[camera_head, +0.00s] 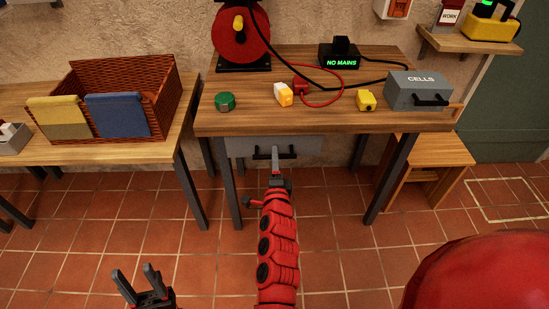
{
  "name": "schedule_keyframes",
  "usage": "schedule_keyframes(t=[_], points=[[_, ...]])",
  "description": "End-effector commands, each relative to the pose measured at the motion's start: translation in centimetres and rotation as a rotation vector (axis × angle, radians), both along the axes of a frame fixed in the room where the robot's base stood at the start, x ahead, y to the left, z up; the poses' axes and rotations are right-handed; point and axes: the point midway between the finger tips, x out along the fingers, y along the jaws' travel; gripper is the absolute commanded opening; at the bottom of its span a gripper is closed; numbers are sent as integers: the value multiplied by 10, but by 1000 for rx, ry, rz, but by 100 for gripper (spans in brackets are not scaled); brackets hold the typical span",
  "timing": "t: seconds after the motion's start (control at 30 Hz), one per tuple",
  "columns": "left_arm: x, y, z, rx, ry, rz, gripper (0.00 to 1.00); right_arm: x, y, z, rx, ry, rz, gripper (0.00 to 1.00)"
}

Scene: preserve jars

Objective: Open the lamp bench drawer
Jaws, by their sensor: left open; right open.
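The lamp bench (225,120) is a wooden table with dark legs. Its grey drawer (245,147) is under the top on the left side, and its front looks flush and shut. A dark bar handle (290,154) sits on the drawer front. My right gripper (275,154) is open, with its fingers at the handle's left part. I cannot tell whether they touch the handle or straddle it. My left gripper (138,282) is open and empty, low at the front left, well away from the bench.
On the bench stand a red cable reel (240,45), a green puck (225,102), yellow blocks, a NO MAINS sign (340,60) and a grey CELLS box (418,92). A side table holds a wicker basket (165,90). A wooden stool (440,155) is at right. Tiled floor before the drawer is clear.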

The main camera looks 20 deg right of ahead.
Motion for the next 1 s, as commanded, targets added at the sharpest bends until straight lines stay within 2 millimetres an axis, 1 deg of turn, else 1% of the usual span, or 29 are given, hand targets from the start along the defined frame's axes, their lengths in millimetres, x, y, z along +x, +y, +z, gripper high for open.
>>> schedule_keyframes(t=[0.03,0.17,0.43,0.47,0.6,0.67,0.7,0.73,1.0], points=[[0,0,-1,0,0,0,50,6,-2,0,0,0,0,50],[0,0,-1,0,0,0,50,14,-3,-1,2,2,2,50],[0,0,-1,0,0,0,50,15,-4,-1,2,2,2,50],[0,0,-1,0,0,0,50,15,-4,-1,1,1,2,48],[0,0,-1,0,0,0,50,15,-4,-1,0,1,2,22],[0,0,-1,0,0,0,50,15,-4,-1,0,1,2,12],[0,0,-1,0,0,0,50,15,-4,-1,0,1,2,4],[0,0,-1,0,0,0,50,15,-4,-1,0,1,2,0],[0,0,-1,0,0,0,50,15,-4,-1,1,2,2,0]])
